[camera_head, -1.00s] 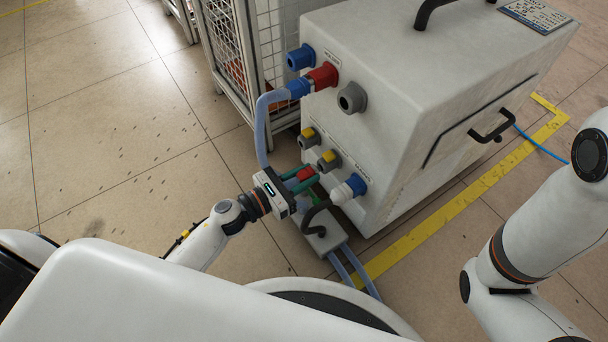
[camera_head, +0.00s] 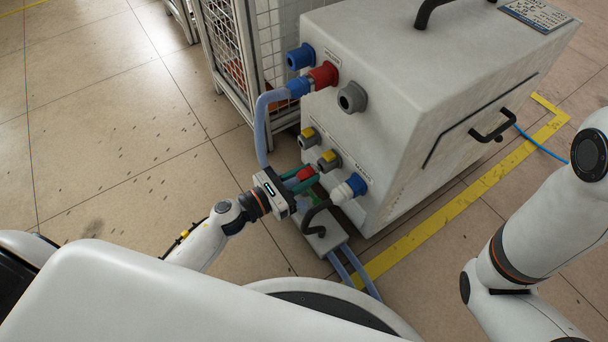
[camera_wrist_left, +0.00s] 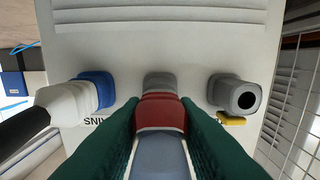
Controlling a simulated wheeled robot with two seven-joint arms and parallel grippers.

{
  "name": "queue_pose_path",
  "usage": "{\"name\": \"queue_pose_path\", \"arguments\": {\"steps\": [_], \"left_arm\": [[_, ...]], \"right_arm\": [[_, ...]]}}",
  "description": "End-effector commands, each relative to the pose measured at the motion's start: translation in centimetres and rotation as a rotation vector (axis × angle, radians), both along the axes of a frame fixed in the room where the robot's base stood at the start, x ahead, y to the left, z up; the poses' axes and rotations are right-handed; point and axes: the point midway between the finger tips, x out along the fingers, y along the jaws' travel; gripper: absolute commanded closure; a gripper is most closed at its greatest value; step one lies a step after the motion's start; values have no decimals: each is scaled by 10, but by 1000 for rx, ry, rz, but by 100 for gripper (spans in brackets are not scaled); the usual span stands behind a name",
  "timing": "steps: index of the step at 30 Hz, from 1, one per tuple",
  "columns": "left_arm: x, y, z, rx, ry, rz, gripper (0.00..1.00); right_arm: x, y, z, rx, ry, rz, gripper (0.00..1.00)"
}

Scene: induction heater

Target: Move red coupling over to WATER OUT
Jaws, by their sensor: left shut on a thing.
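My left gripper (camera_head: 296,183) is shut on the red coupling (camera_head: 306,172), low at the front of the white heater cabinet. In the left wrist view the red coupling (camera_wrist_left: 160,112) sits between the green fingers, with a blue-grey hose end (camera_wrist_left: 160,155) behind it. It lines up with the middle grey port (camera_wrist_left: 160,82), also seen in the head view (camera_head: 329,160). They look end to end; whether the coupling is seated I cannot tell. I cannot read a WATER OUT label. My right gripper is out of view.
A blue connector with a white plug (camera_head: 348,188) lies right of the coupling. Another grey port with a yellow tab (camera_head: 309,138) is left. Above are a red connector (camera_head: 323,75) with a hose and a grey socket (camera_head: 352,97). A black-handled grey box (camera_head: 325,238) stands close below.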

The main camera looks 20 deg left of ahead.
Motion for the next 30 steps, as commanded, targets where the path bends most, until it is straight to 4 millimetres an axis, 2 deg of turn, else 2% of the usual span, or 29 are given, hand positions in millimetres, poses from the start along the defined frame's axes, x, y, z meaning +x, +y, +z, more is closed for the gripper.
{"name": "queue_pose_path", "arguments": {"steps": [26, 27, 30], "left_arm": [[10, -8, 0, -1, 0, 0, 100], [10, -8, 0, -1, 0, 0, 70], [10, -8, 0, -1, 0, 0, 54]], "right_arm": [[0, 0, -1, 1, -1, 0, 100], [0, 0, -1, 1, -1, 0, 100], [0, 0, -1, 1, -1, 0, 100]]}}
